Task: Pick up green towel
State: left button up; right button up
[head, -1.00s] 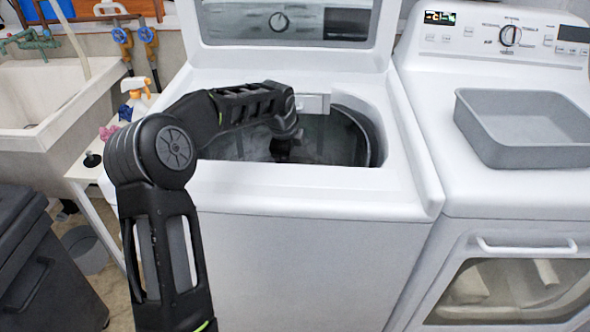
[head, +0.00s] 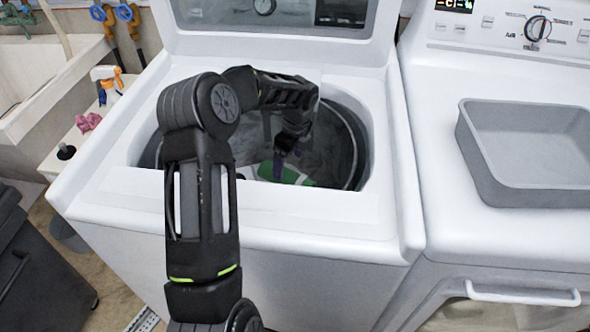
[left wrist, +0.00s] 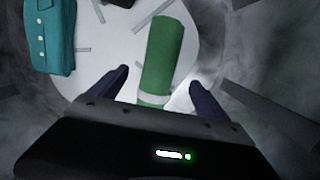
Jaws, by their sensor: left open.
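The green towel (left wrist: 165,52) is a rolled green bundle with a pale band, lying on the light floor of the washer drum. In the head view a green part of it (head: 284,174) shows inside the drum opening, partly hidden by my arm. My left gripper (left wrist: 157,88) is open, its two dark fingers on either side of the towel's near end in the left wrist view. I cannot tell how far above the towel the fingers are. In the head view the left gripper (head: 283,160) reaches down into the drum. My right gripper is not in view.
A folded teal garment (left wrist: 50,37) lies in the drum left of the towel. The washer's rim (head: 290,205) surrounds my arm. A grey tray (head: 490,165) sits on the dryer at right. A spray bottle (head: 108,85) and a pink item (head: 88,122) stand at left.

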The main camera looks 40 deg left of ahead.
aim_at(287, 172)
pick_arm(q)
jog(key=shift+s+r, duration=0.1)
jog(key=shift+a+f, duration=0.2)
jog(key=shift+f, duration=1.1)
jog(key=shift+f, duration=0.1)
jog(key=f, duration=0.5)
jog(key=shift+a, duration=0.25)
jog(key=shift+c, duration=0.5)
jog(key=c, duration=1.7)
